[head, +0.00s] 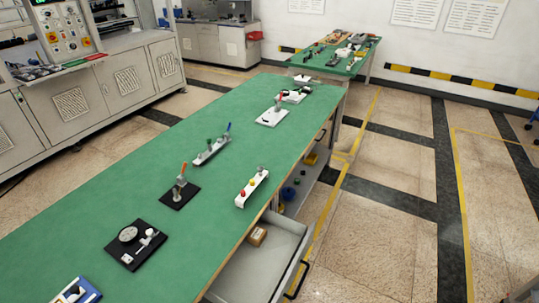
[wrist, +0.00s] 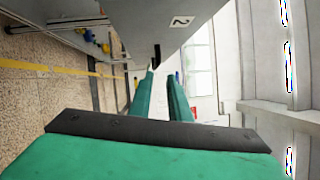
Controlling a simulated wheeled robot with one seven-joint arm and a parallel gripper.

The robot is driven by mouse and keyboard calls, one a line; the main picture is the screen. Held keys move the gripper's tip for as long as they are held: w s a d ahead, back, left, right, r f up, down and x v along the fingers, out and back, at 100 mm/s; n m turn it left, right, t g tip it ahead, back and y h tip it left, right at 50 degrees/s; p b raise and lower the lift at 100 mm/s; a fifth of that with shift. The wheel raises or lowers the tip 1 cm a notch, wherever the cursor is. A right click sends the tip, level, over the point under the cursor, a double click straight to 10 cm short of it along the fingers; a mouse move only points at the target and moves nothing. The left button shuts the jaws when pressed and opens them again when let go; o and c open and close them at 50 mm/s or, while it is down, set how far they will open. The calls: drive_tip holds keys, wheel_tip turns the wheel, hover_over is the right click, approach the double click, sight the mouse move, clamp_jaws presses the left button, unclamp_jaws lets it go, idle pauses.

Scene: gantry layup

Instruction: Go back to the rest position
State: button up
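My gripper (wrist: 160,76) shows in the wrist view as two green fingers reaching up from a dark bar. A gap with bright background shows between the fingers, and I see nothing held there. My gripper is not seen in the head view.
The long green workbench (head: 120,175) carries several small fixtures. A second green bench (head: 355,66) stands behind.

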drive_tip(key=s+a+r+n+g+y, duration=0.1)
drive_tip(key=s+a+r+n, duration=0.3)
drive_tip(key=s+r+n, duration=0.4)
drive_tip(key=s+a+r+n+g+y, duration=0.1)
drive_tip(key=s+a+r+n+g, duration=0.2)
drive_tip(key=s+r+n, duration=0.6)
drive_tip(key=s+a+n, duration=0.1)
drive_tip(key=s+n, duration=0.2)
drive_tip(key=n, duration=0.1)
drive_tip(key=shift+a+r, duration=0.15)
drive_tip(key=shift+a, duration=0.05)
